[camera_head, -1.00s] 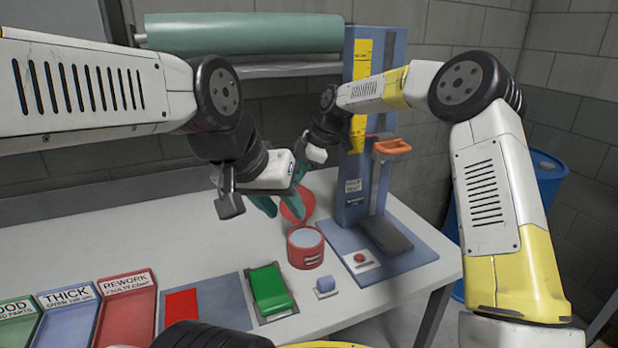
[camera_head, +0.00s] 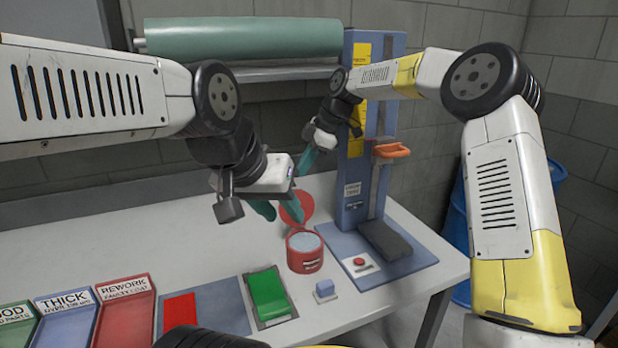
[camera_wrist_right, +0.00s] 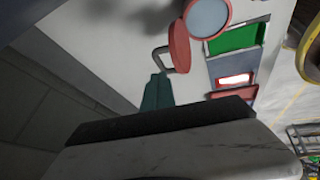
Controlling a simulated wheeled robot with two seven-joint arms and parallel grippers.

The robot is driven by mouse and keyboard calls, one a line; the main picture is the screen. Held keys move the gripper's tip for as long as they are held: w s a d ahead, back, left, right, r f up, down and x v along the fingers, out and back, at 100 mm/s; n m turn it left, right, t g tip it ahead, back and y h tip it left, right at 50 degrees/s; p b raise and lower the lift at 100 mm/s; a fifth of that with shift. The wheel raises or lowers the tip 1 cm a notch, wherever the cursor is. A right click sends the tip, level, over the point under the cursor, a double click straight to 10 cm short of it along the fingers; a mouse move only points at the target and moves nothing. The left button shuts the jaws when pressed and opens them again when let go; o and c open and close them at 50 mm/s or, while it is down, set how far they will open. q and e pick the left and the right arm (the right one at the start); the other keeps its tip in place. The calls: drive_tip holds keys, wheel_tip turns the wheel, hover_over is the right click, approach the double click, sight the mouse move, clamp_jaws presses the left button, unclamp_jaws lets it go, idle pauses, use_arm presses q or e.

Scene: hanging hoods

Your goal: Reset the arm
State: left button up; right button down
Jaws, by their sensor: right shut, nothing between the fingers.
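My right gripper (camera_head: 307,164) is raised farther back, left of the blue column stand. Its teal fingers are together and empty; they also show in the right wrist view (camera_wrist_right: 157,92). The red tub (camera_head: 305,256) stands open on the table with a pale grey content. Its red lid (camera_head: 297,204) is behind it, partly hidden by the left fingers. The tub (camera_wrist_right: 207,16) and lid (camera_wrist_right: 180,47) show in the right wrist view.
The blue stand (camera_head: 356,190) with an orange handle (camera_head: 391,150) rises at the table's right. Front left are red (camera_head: 127,310), blue (camera_head: 68,325) and green trays. A teal roll (camera_head: 243,34) hangs behind.

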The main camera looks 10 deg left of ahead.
drive_tip(key=s+d+r+m+t+h, duration=0.1)
drive_tip(key=s+d+r+m+t, duration=0.1)
drive_tip(key=s+d+r+m, duration=0.55)
drive_tip(key=s+d+r+m+t+h, duration=0.1)
drive_tip(key=s+d+r+m+h, duration=0.3)
drive_tip(key=d, duration=0.7)
drive_tip(key=s+d+f+m+t+y, duration=0.1)
drive_tip(key=s+d+f+m, duration=0.1)
drive_tip(key=s+d+m, duration=0.3)
drive_tip(key=s+d+f+m+t, duration=0.2)
drive_tip(key=s+d+m, duration=0.3)
drive_tip(key=s, duration=0.9)
drive_tip(key=d+f, duration=0.1)
drive_tip(key=d, duration=0.2)
drive_tip(key=shift+s+f+y, duration=0.3)
drive_tip(key=shift+y, duration=0.1)
